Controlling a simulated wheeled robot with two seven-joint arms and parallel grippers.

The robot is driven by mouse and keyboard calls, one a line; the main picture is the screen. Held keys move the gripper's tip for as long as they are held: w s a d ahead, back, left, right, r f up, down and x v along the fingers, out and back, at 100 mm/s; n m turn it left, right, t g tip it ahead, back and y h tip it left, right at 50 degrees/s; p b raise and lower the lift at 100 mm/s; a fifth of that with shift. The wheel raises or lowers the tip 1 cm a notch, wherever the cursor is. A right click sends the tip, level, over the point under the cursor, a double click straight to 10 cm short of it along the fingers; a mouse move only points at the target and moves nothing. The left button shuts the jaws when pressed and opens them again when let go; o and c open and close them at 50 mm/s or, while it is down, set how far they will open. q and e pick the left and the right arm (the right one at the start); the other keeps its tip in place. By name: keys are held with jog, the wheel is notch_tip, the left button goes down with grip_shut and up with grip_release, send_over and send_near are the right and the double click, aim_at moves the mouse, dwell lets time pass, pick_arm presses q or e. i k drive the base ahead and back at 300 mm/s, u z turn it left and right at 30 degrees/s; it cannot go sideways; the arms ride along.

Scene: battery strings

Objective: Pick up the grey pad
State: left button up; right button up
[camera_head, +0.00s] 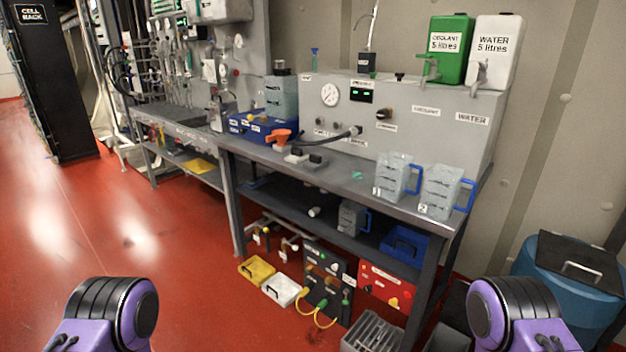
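I cannot make out a grey pad for certain anywhere in the head view. The grey metal workbench (330,187) carries several small items, among them a small black block (317,159) near an orange funnel (281,136) and a small green piece (357,175). Any of the small pale items there is too small to name surely. Only purple and black parts of my two arms show at the bottom left and bottom right. Neither gripper is in the picture.
Two clear jugs (440,192) with blue handles stand at the bench's right end. Green coolant (450,50) and white water (493,52) containers top the grey panel. Boxes and a grey crate (370,333) sit low. A blue bin (565,285) stands right. Red floor (140,235) is clear left.

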aim_at(316, 163)
jog(key=u, duration=0.55)
jog(key=i, duration=0.4)
jog(key=u, duration=0.6)
jog(key=i, duration=0.8)
jog(key=z, duration=0.25)
